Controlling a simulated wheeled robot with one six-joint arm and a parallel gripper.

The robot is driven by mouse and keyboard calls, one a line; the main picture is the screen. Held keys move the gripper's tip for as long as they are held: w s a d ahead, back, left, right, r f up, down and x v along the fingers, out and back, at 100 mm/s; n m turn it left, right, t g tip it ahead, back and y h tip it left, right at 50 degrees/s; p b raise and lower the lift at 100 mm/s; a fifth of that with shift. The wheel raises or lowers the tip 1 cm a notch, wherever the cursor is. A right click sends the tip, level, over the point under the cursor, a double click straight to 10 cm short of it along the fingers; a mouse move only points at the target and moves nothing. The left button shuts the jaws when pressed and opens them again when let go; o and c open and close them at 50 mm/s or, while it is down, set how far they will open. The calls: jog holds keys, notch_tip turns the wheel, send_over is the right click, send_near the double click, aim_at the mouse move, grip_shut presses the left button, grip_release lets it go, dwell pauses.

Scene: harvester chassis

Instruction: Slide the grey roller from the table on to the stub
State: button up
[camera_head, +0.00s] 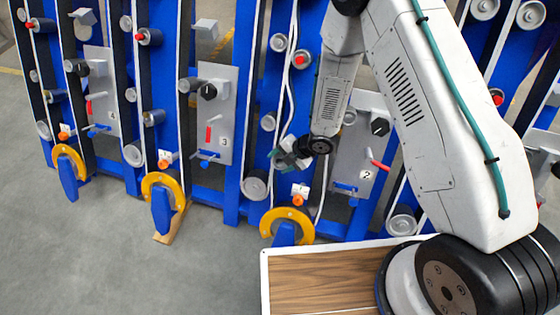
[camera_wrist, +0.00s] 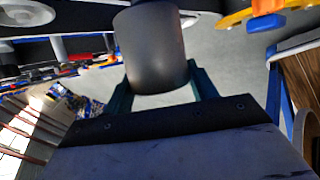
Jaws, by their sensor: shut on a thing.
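My gripper (camera_head: 289,156) is at the blue chassis, left of the panel marked 2, and small in the head view. In the wrist view its two teal fingers (camera_wrist: 162,88) are shut on the grey roller (camera_wrist: 150,48), one on each side. The roller is a dark, smooth cylinder pointing away from the gripper. I cannot make it out clearly in the head view. A short pale peg (camera_wrist: 188,20) shows just right of the roller in the wrist view, perhaps the stub. The roller hides what lies straight behind it, so I cannot tell whether they touch.
Grey rollers, such as one low on the chassis (camera_head: 254,185), stand out from the blue uprights. A yellow ring (camera_head: 287,224) and an orange knob (camera_head: 298,197) are below my gripper. White cables hang close by. A wood-topped surface (camera_head: 315,280) is in front; grey floor is clear at left.

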jog(key=shift+w+d+f, duration=0.4)
jog(key=shift+w+f, duration=0.3)
jog(key=shift+w, duration=0.45)
jog(key=shift+w+d+f, duration=0.4)
jog(key=shift+w+f, duration=0.3)
jog(key=shift+w, duration=0.4)
jog(key=shift+w+d+f, duration=0.4)
jog(key=shift+w+f, duration=0.3)
jog(key=shift+w, duration=0.45)
jog(key=o, duration=1.5)
jog(key=shift+c, duration=0.2)
jog(key=r, duration=0.2)
jog(key=s+r, duration=0.1)
jog(key=shift+d+r, duration=0.1)
jog(key=shift+r, duration=0.3)
jog(key=s+d+r, duration=0.1)
jog(key=s+d, duration=0.2)
jog(key=s, duration=1.1)
jog(key=shift+s+d+r, duration=0.15)
jog(key=shift+s+d, duration=0.05)
jog(key=shift+s, duration=0.15)
